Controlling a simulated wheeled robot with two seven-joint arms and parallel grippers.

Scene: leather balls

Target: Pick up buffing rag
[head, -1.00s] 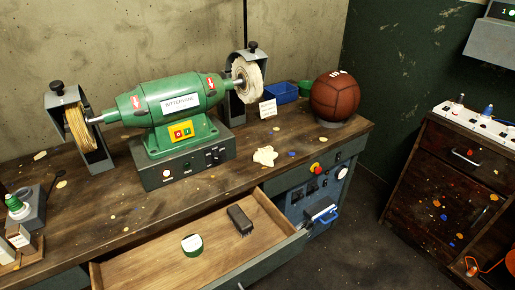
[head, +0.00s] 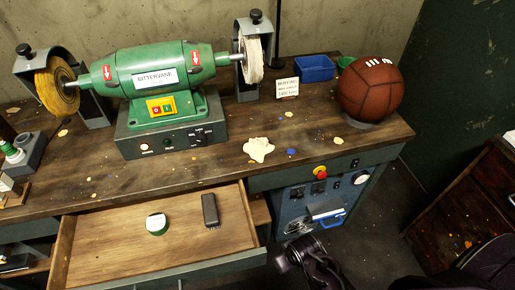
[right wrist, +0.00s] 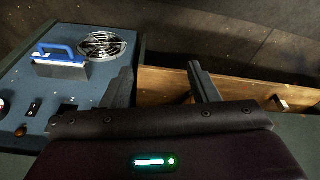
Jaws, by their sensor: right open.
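A cream, irregularly shaped flat cloth (head: 258,149), which looks like the buffing rag, lies on the wooden bench top, right of the green polishing machine's base. My right gripper (right wrist: 160,80) is open and empty in the right wrist view, with its two dark fingers spread. In the head view my dark right arm (head: 312,262) comes in at the bottom, below the bench top and well apart from the cloth. The cloth does not show in the right wrist view. My left gripper is in neither view.
An open drawer (head: 105,250) sticks out below the bench, holding a dark brush (head: 210,210) and a round green tin (head: 157,224). The green machine (head: 155,75), a small sign (head: 287,88), a blue bin (head: 315,68) and a brown leather ball (head: 370,88) stand around the cloth.

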